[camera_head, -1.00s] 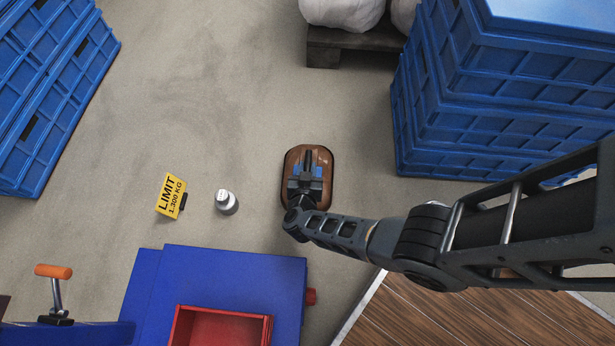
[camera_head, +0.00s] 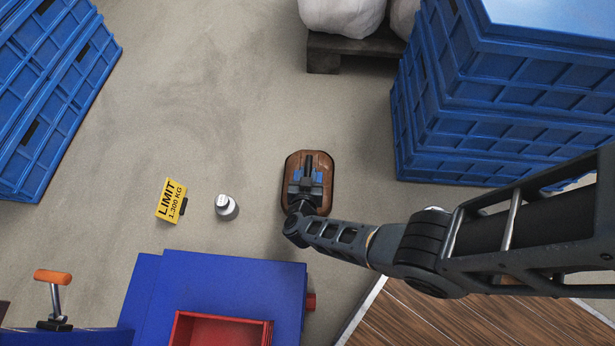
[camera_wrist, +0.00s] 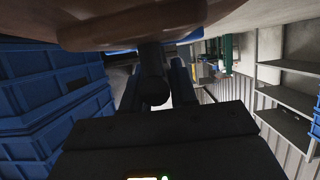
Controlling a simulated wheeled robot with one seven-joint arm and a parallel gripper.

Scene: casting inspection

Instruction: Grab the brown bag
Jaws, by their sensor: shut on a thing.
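The brown bag (camera_head: 307,159) is on the concrete floor in the middle of the head view, a rounded brown shape seen from above. My gripper (camera_head: 308,174) is over it and shut on it, covering much of its top. In the wrist view, the bag (camera_wrist: 130,22) fills the top of the picture close to my gripper (camera_wrist: 165,75).
Blue crates (camera_head: 500,100) are stacked at the right, and more blue crates (camera_head: 60,100) stand at the left. A yellow limit sign (camera_head: 171,200) and a small white-grey weight (camera_head: 226,206) are left of the bag. A red tray (camera_head: 220,328) sits on a blue platform (camera_head: 235,270) below.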

